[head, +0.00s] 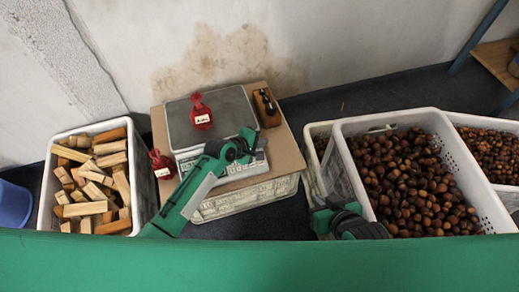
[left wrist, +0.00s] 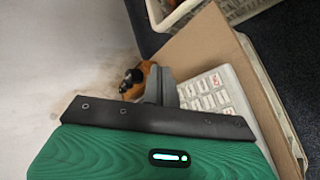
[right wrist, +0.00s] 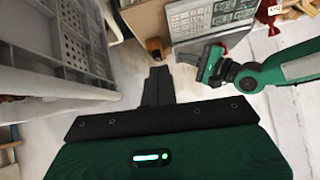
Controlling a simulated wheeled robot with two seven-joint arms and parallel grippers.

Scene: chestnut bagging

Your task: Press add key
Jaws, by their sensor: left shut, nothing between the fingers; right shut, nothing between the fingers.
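The scale has a grey weighing plate (head: 232,108) and a light key panel (head: 249,168) along its front. The keys show as white blocks in the left wrist view (left wrist: 212,92); I cannot read which is the add key. My left gripper (head: 254,148) is shut and empty, over the key panel near its right end. Its fingertips (left wrist: 160,82) show beside the keys; contact cannot be told. A red labelled bag (head: 201,113) sits on the plate. My right gripper (head: 335,207) is shut and empty, beside the front-left of the chestnut crate. Its fingers show in the right wrist view (right wrist: 158,85).
The scale stands on a cardboard sheet (head: 286,146) over a crate. A second red bag (head: 160,164) lies left of it. A wooden block with a black top (head: 266,106) is at the right. A crate of wood blocks (head: 53,180) and white chestnut crates (head: 350,170) flank it.

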